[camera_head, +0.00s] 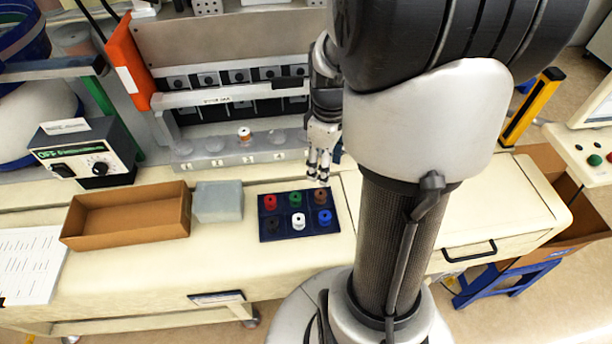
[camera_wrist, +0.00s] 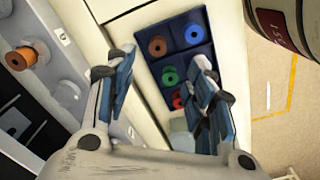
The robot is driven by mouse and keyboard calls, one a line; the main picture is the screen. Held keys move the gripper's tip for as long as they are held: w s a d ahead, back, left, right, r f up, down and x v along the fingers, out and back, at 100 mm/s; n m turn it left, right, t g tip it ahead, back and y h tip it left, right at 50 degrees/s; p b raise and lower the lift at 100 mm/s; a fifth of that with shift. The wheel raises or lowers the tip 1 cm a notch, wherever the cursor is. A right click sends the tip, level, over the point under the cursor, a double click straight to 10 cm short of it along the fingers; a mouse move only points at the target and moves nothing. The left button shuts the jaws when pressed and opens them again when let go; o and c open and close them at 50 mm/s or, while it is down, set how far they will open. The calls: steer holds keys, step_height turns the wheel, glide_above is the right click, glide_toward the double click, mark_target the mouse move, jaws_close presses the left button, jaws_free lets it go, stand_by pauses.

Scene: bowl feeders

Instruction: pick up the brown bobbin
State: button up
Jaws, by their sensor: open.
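The brown bobbin (camera_head: 320,197) sits in the back right pocket of a dark blue tray (camera_head: 283,233) on the bench. In the wrist view the brown bobbin (camera_wrist: 157,46) shows in the tray (camera_wrist: 200,55), between the fingers in the picture. My gripper (camera_head: 319,177) points down just behind and above the brown bobbin. In the wrist view my gripper (camera_wrist: 162,65) has its fingers apart with nothing between them. I cannot tell the exact height over the bobbin.
The tray also holds red (camera_head: 270,203), green (camera_head: 295,201), black (camera_head: 272,224), white (camera_head: 298,222) and blue (camera_head: 325,217) bobbins. A brown box (camera_head: 125,229) and a pale block (camera_head: 218,202) lie left.

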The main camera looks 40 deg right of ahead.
mark_target(321, 193)
steer(key=f+b, duration=0.1)
steer(key=f, duration=0.3)
steer(key=f+b, duration=0.1)
steer(key=f, duration=0.3)
steer(key=w+f+b, duration=0.1)
steer(key=f, duration=0.2)
steer(key=shift+f, duration=0.4)
steer(key=shift+s+r, duration=0.1)
steer(key=shift+c, duration=0.4)
steer(key=c, duration=0.9)
steer(key=shift+r, duration=0.1)
